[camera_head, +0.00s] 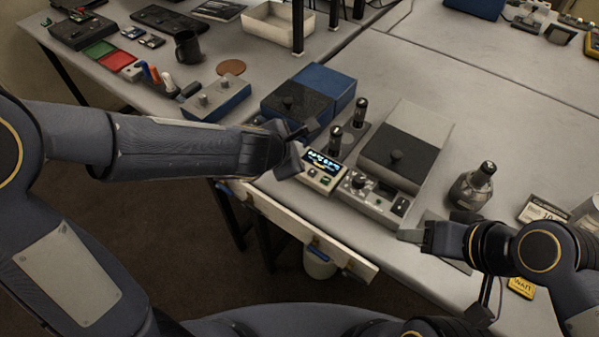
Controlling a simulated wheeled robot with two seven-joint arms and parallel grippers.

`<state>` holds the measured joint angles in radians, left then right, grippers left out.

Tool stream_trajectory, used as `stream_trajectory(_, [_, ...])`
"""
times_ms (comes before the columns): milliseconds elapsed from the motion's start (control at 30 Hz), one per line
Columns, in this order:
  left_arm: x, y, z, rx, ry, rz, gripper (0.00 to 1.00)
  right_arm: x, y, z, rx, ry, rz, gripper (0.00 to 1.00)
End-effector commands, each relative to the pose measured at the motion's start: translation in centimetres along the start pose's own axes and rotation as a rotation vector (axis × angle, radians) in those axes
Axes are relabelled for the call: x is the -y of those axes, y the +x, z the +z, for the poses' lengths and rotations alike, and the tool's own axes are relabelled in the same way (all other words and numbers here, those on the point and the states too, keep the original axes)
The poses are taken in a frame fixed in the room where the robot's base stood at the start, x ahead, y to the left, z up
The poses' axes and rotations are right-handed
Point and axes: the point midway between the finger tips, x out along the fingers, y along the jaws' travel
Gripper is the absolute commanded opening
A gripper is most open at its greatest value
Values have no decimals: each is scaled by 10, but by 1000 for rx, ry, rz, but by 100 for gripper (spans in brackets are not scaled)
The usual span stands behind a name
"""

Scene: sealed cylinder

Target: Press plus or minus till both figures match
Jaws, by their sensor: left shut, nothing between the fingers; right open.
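A small beige device (311,177) with a lit display (324,162) stands at the front edge of the table, left of a grey control unit (374,203). Its display shows pale blue and yellowish characters, too small to read. Small buttons sit below the display; their plus or minus marks cannot be made out. My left gripper (296,160) is shut and empty, at the left side of the device, covering part of its left edge. Whether it touches the device I cannot tell. My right gripper (412,236) is open and empty, right of the control unit, low over the table.
A dark-lidded box (400,150) stands behind the control unit, with two black-topped cylinders (361,108) to its left. A blue box (325,84) is further back. A dark metallic bottle (472,187) stands behind my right gripper. An open drawer (310,238) juts out below the table edge.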

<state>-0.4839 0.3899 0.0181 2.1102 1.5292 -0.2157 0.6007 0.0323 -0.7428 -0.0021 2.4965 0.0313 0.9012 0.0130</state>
Motion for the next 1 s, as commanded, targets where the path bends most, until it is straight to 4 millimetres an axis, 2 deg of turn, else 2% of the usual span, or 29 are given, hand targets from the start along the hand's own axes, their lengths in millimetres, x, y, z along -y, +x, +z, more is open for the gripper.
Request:
stream_trajectory(33, [7,9,-7,0,0,0,0,-5,11,6,0,0,0,50])
stream_trajectory(200, [12,17,-12,0,2,0,0,-9,19,10,0,0,0,50])
stream_trajectory(1000, [12,17,-12,0,1,0,0,-8,19,9,0,0,0,50])
